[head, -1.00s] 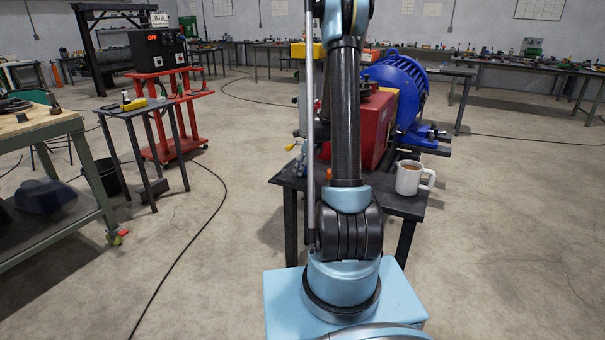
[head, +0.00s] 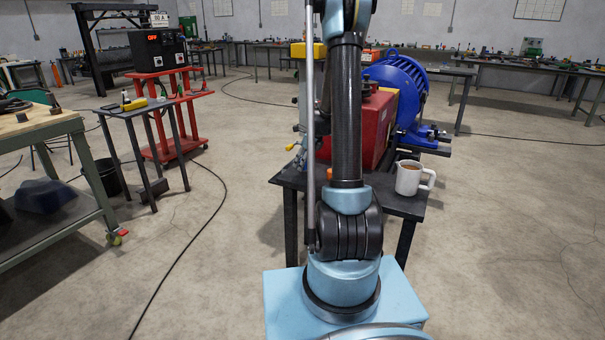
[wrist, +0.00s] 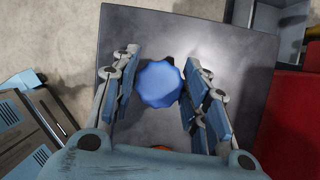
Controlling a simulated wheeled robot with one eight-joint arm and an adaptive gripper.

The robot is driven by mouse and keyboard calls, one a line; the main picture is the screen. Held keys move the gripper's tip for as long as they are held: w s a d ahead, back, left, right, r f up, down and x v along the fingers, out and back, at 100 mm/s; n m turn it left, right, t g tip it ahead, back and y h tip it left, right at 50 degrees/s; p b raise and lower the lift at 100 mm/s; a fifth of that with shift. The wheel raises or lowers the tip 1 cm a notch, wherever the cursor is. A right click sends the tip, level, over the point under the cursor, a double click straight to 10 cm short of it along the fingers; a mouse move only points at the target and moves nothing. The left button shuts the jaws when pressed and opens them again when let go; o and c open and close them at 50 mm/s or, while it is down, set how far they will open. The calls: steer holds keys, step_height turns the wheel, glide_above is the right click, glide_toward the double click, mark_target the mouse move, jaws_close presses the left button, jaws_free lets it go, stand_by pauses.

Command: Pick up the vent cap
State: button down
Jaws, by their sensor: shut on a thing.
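The vent cap (wrist: 160,84) is a blue, round cap with a scalloped edge. It shows in the middle of the wrist view, between the two fingers of my gripper (wrist: 162,78). My gripper is shut on it, with the fingers at its left and right sides. A dark grey table top (wrist: 235,75) lies beneath. How high the cap is above the table is hard to tell. In the head view my own arm hides the cap and the gripper.
In the head view a red housing (head: 378,130) and a blue motor (head: 400,85) stand behind the dark table (head: 400,205). A white mug (head: 409,180) stands on its right corner. The red body (wrist: 290,125) also fills the right of the wrist view.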

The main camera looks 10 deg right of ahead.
steer(key=shift+r, duration=1.1)
